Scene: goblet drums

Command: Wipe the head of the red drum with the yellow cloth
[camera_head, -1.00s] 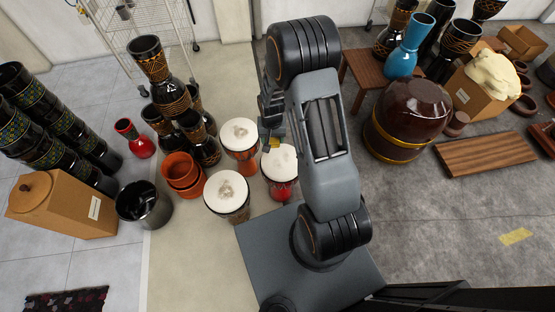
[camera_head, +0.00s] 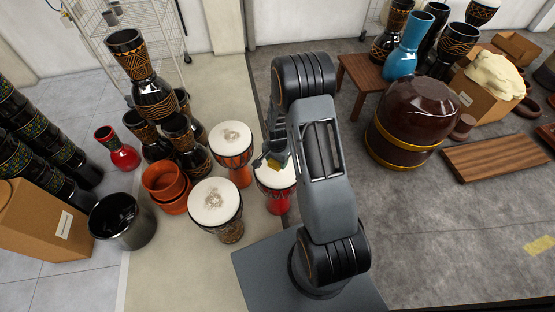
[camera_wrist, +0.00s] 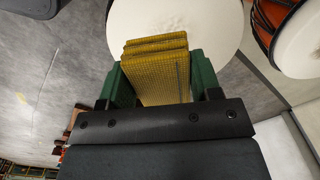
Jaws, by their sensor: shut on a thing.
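The red drum (camera_head: 278,200) stands upright beside my arm. Its round white head (camera_head: 288,178) is partly hidden by my gripper in the head view. In the wrist view the white head (camera_wrist: 222,28) fills the top middle, behind the cloth. The yellow cloth (camera_wrist: 155,72) is a folded pad between my gripper's green fingers; a bit of the cloth also shows in the head view (camera_head: 275,164). My gripper (camera_head: 272,160) is shut on the cloth, over the far-left part of the red drum's head. I cannot tell whether the cloth touches the head.
An orange drum (camera_head: 232,146) and a patterned dark drum (camera_head: 222,212), both with smudged white heads, stand close on the left. Orange pots (camera_head: 165,185) and a black bucket (camera_head: 121,220) are farther left. A large brown barrel drum (camera_head: 410,120) stands right. Grey floor between is clear.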

